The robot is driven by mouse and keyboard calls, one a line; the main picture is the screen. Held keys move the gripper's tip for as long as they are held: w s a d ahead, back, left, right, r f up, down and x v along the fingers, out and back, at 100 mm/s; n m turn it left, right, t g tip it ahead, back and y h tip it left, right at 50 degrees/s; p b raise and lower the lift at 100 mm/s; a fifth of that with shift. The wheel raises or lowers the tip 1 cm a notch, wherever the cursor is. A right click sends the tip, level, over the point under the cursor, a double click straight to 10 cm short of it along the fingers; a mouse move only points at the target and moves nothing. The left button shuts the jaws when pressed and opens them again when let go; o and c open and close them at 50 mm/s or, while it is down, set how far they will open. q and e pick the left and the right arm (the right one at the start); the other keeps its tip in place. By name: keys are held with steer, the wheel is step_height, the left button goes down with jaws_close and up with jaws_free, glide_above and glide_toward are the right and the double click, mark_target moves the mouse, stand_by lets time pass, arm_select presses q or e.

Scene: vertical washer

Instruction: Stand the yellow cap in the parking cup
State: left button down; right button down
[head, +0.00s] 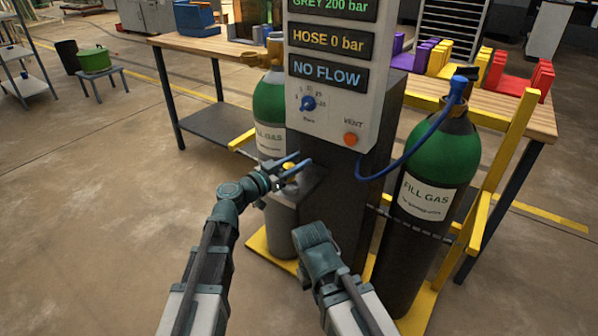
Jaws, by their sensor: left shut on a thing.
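My left gripper (293,164) is over a small grey ledge (308,186) on the front of the dark panel stand. Its blue fingers are shut on the yellow cap (288,167), of which only a small part shows between them. I cannot tell whether the cap touches anything below it. The parking cup cannot be made out; the gripper and cap cover part of the ledge. My right arm comes in from the bottom, and its wrist is in front of the stand. The fingers of the right gripper do not show.
A panel (333,75) reads "HOSE 0 bar" and "NO FLOW", with a blue knob (308,103) and an orange vent button (350,139). A green-topped fill gas cylinder (435,160) with a blue hose (408,158) stands right, another (270,105) left.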

arm_select(q)
step_height(320, 180, down, 4)
steer(key=b, duration=0.3)
steer(key=shift+r, duration=0.35)
steer(key=shift+c, duration=2.3)
jaws_free()
steer(key=v, duration=1.2)
